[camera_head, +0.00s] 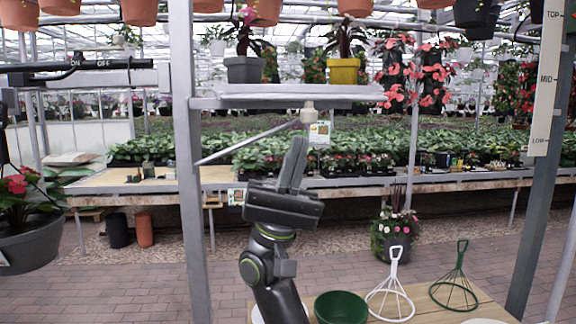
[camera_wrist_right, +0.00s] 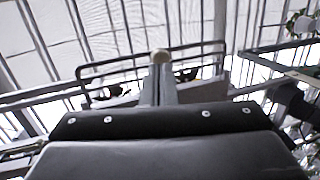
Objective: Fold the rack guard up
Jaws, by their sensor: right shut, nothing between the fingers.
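The rack guard (camera_head: 250,140) is a thin grey bar in the head view. It slants up to the right from the grey post to a beige knob (camera_head: 308,113), just below the upper shelf. My left gripper is not in view.
The upper shelf (camera_head: 285,101) holds a grey pot (camera_head: 244,69) and a yellow pot (camera_head: 344,71). The grey post (camera_head: 187,190) stands left of my right arm. A hanging pot (camera_head: 32,240) is at far left. A green bowl (camera_head: 341,308) and wire stands sit on the wooden table below.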

